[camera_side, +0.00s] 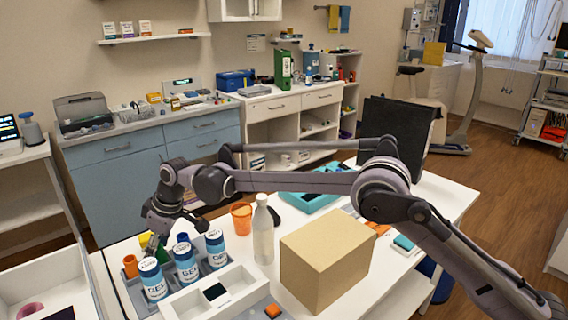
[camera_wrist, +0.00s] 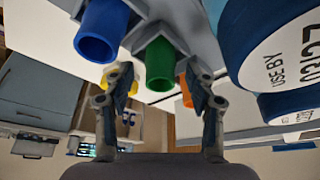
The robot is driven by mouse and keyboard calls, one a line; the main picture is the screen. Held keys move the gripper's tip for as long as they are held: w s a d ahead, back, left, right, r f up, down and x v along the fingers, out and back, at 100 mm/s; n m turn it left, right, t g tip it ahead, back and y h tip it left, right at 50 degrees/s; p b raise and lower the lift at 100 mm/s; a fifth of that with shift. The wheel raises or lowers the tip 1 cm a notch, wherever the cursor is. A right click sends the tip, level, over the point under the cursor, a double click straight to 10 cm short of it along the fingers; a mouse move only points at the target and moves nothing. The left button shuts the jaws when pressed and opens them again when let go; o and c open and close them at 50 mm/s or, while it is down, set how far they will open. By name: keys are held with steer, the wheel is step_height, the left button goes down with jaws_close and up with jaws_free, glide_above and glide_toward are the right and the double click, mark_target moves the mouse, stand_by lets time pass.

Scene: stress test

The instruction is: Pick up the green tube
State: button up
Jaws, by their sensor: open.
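The green tube (camera_wrist: 160,66) stands in a grey rack (camera_wrist: 150,30) and shows in the wrist view between my two fingers. My gripper (camera_wrist: 161,80) is open, with one finger on either side of the tube in the picture. I cannot tell whether the fingers touch it. In the side view my gripper (camera_side: 156,236) is low over the rack at the table's left end. There the green tube is mostly hidden behind the gripper and a gel bottle.
A blue tube (camera_wrist: 98,32) stands close by in the rack. An orange tube (camera_side: 130,266) and several gel bottles (camera_side: 186,262) crowd the area. A white bottle (camera_side: 263,236), an orange cup (camera_side: 241,218) and a cardboard box (camera_side: 325,262) stand to the right.

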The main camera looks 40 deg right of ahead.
steer(key=c, duration=1)
steer(key=shift+r, duration=0.15)
